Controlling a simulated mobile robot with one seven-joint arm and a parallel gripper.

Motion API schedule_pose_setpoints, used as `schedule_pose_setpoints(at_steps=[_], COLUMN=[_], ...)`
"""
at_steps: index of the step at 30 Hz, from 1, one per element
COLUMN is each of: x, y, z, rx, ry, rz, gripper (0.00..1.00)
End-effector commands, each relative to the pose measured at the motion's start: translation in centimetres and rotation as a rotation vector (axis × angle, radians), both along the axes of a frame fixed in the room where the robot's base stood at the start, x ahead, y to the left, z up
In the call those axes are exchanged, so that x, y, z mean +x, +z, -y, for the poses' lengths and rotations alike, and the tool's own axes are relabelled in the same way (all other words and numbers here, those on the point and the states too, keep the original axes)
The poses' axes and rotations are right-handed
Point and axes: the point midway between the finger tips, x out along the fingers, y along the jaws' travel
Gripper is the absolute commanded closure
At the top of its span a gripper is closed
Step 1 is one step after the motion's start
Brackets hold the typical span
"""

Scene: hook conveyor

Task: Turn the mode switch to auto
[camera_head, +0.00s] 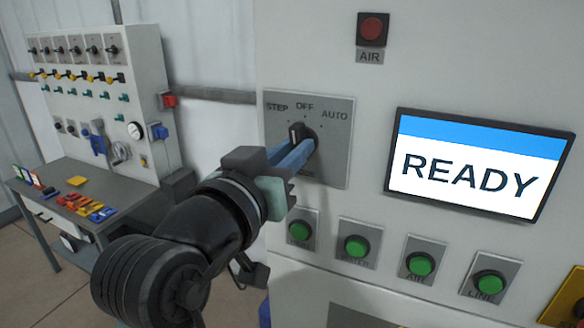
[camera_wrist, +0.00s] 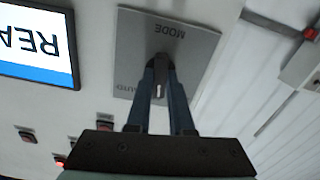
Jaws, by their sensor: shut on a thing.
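The mode switch (camera_head: 297,133) is a black rotary knob on a grey plate (camera_head: 335,165) marked STEP, OFF and AUTO. My gripper (camera_head: 303,150) has its blue fingers at the knob. In the wrist view the two fingers of my gripper (camera_wrist: 162,85) are shut on the mode switch (camera_wrist: 160,92), one on each side. The knob's pale mark appears to point up between STEP and OFF in the head view; the exact setting is partly hidden by the fingers. The AUTO label is at the plate's upper right.
A screen (camera_head: 480,165) reading READY is right of the plate. A bench (camera_head: 60,215) with a switch panel (camera_head: 95,85) stands at the left.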

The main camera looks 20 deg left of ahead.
Motion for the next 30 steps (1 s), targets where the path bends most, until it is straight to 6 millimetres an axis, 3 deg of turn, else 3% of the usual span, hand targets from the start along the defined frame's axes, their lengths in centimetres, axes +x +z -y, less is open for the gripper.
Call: schedule_pose_setpoints(at_steps=[18,30], x=[-0.01,0.00], y=[-0.32,-0.19], z=[-0.06,-0.03], rx=[0.583,0.852], ry=[0.001,0.000], rz=[0.021,0.029], gripper=[1.00,1.00])
